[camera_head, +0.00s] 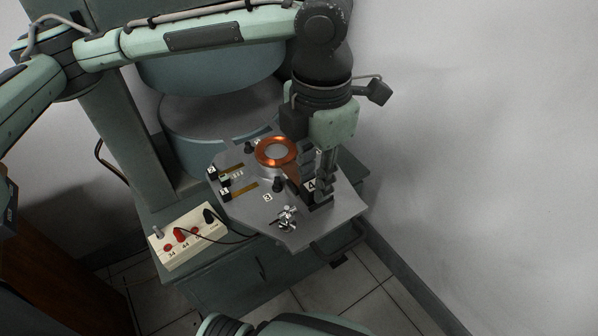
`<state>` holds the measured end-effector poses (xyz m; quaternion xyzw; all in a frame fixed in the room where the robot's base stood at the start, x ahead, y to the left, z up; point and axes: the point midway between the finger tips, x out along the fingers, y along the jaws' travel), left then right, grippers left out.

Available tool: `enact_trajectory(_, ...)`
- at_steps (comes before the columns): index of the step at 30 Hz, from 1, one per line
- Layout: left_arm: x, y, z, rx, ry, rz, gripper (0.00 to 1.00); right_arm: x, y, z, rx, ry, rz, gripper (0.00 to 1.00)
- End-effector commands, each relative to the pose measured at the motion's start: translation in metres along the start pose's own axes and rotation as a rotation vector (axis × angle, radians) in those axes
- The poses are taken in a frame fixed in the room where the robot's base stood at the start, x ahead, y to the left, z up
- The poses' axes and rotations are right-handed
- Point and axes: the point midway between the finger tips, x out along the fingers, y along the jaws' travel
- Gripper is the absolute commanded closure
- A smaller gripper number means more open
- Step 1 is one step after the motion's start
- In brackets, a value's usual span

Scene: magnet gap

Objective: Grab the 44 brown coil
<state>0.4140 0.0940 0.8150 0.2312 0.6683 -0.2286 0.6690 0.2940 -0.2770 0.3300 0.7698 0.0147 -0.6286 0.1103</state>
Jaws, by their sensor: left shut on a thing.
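My left gripper (315,188) reaches down from above onto the right part of a grey metal plate (330,212). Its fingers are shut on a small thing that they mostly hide. A dark brown edge (292,187) shows just left of the fingers, but I cannot tell whether it belongs to the held thing. A shiny copper-orange coil (264,157) lies around a pale round core (276,152), just left of the gripper. I cannot read a 44 on either. My right gripper is out of view.
A cream box (188,250) with red and black plugs stands at the left, with labels 34 and 44. A black cable runs from it to the plate. Dark posts (279,184), a silver clamp (287,216) and numbered tags are on the plate. A wall is at right.

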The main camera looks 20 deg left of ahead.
Motion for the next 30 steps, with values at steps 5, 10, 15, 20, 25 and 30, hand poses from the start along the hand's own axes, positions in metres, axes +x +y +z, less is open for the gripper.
enact_trajectory(5,0.0,0.0,0.0,0.0,-0.001,0.0,1.0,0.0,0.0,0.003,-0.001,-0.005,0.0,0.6)
enact_trajectory(10,-0.001,0.0,0.0,0.0,-0.001,0.0,1.0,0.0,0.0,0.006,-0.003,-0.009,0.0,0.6)
enact_trajectory(15,-0.008,0.0,0.001,0.0,-0.003,0.001,1.0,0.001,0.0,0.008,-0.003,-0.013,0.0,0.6)
enact_trajectory(20,-0.029,0.0,0.001,0.0,-0.005,0.002,1.0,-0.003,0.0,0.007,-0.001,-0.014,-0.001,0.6)
enact_trajectory(25,-0.054,-0.003,-0.022,0.002,-0.003,0.002,1.0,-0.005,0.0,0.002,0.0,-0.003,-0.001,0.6)
enact_trajectory(30,-0.075,-0.009,-0.056,0.002,-0.005,0.002,1.0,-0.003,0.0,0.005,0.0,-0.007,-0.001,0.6)
